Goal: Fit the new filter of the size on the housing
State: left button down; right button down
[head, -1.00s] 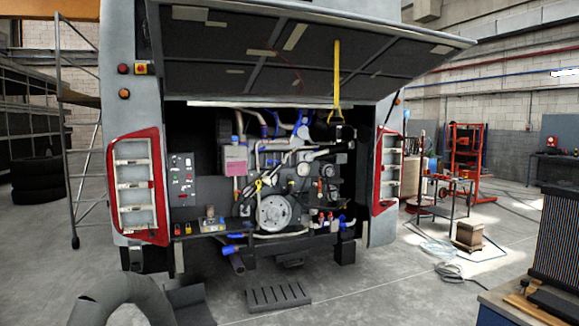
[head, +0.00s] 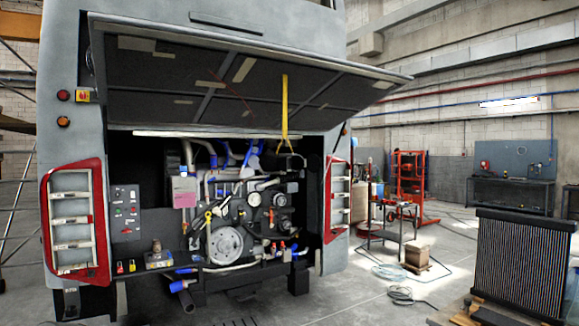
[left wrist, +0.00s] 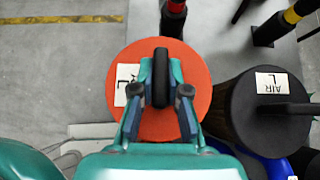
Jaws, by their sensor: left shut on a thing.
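In the left wrist view, my left gripper (left wrist: 160,103) is shut on the black upright handle (left wrist: 160,72) of an orange-topped filter (left wrist: 192,62). A white label (left wrist: 126,84) on its top is partly hidden by the finger; an "L" shows. Just right of it is a second, black-topped filter (left wrist: 248,100) with a black handle and a label (left wrist: 272,83) reading "AIR L". In the head view, the open engine bay (head: 240,200) of the coach shows under the raised flap. I cannot pick out the filter housing there. Neither gripper shows in the head view.
The raised flap (head: 240,80) hangs over the bay, with a yellow strap (head: 285,105). A tall radiator (head: 520,262) stands at the right on a bench. Coiled hoses (head: 395,272) and a small box (head: 417,254) lie on the floor.

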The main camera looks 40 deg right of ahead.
pick_arm(q)
jog(key=shift+r+p, duration=1.8)
jog(key=shift+r, duration=0.7)
jog(key=shift+f, duration=0.1)
